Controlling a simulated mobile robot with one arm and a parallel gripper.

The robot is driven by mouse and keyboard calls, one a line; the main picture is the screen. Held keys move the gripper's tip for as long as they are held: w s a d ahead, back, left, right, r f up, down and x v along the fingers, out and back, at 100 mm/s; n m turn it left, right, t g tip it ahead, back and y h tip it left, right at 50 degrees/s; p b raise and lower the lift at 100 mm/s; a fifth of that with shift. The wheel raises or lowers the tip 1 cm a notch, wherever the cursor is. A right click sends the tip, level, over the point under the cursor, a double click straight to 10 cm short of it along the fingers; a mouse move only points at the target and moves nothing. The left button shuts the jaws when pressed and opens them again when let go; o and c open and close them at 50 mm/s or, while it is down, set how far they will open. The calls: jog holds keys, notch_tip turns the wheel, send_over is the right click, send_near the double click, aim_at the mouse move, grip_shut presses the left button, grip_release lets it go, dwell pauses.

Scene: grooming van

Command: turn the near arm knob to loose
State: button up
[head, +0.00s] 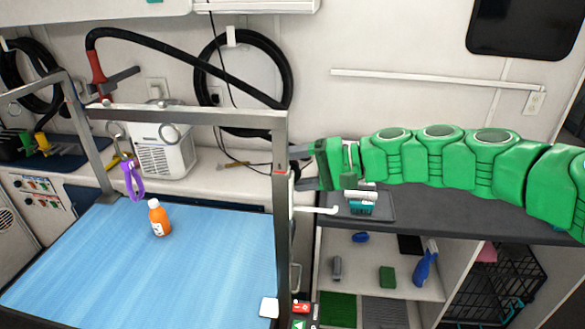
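The near grooming-arm post (283,225) is a grey metal upright at the right side of the blue table (180,265). A small red mark (279,172) shows on it at the height of my gripper. My green gripper (296,168) comes in from the right, level, with its two grey fingers spread one above the other. The fingertips are at or just beside the post's right edge; I cannot tell whether they touch it. The near arm knob is not clearly visible, and its setting cannot be read.
An orange bottle (159,218) stands on the table, and a purple loop (132,180) hangs from the overhead bar (190,115). A white lever (316,210) juts out below my gripper. A dark counter (440,212) with a tray (380,207) lies under my arm.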

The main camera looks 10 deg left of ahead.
jog(key=y, duration=0.3)
jog(key=f+y, duration=0.1)
jog(key=y, duration=0.5)
jog(key=shift+a+f+y, duration=0.15)
jog(key=shift+f+y, duration=0.15)
jog(key=shift+a+y, duration=0.1)
jog(key=shift+y, duration=0.9)
jog(key=o, duration=1)
jog(key=shift+o, duration=0.2)
jog(key=v, duration=0.7)
jog(key=shift+d+f, duration=0.25)
jog(key=shift+f, duration=0.1)
jog(key=shift+a, duration=0.1)
